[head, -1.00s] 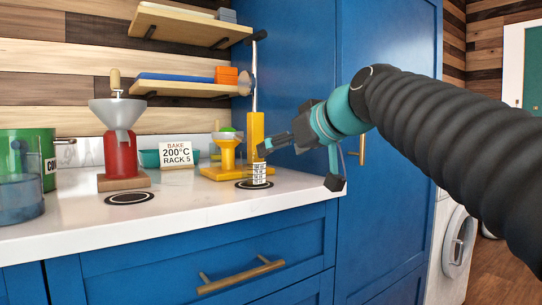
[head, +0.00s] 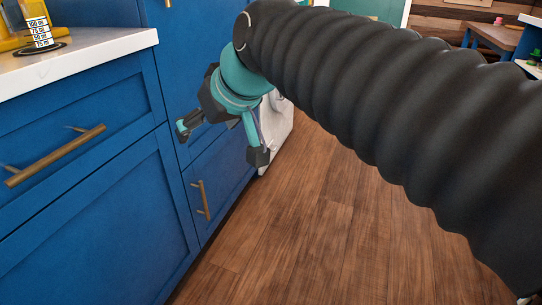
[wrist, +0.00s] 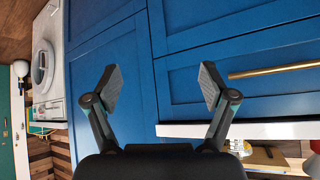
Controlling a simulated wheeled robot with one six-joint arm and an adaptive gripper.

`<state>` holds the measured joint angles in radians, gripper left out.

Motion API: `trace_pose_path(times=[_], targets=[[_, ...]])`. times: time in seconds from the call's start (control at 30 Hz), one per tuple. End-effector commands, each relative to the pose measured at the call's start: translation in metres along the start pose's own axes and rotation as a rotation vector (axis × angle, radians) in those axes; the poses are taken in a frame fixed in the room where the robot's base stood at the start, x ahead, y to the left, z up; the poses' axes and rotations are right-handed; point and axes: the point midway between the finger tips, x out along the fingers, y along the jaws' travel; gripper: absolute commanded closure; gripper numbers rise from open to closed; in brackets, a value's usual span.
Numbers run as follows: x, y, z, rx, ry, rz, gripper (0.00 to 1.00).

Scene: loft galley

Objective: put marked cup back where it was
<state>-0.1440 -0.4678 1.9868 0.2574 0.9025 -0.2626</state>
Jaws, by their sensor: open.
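The white counter (head: 90,52) ends at the tall blue cabinet (head: 175,50). A yellow stand (head: 12,42) is beside the cup, cut off by the frame. Brass handles (head: 55,155) stick out from the fronts. Wooden floor (head: 300,230) is open to the right.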

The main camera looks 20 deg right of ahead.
Motion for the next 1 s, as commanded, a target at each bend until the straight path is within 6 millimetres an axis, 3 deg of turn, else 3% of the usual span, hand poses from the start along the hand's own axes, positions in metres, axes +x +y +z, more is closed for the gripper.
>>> trace_pose_path(times=[0.03,0.2,0.3,0.4,0.53,1.0], targets=[[0.003,0.014,0.039,0.041,-0.04,0.045,0.17],[0.013,0.045,0.148,0.158,-0.158,0.174,0.17],[0.017,0.055,0.194,0.203,-0.205,0.227,0.17],[0.02,0.06,0.222,0.231,-0.233,0.259,0.17],[0.022,0.061,0.235,0.243,-0.247,0.274,0.17],[0.022,0.061,0.235,0.242,-0.247,0.272,0.17]])
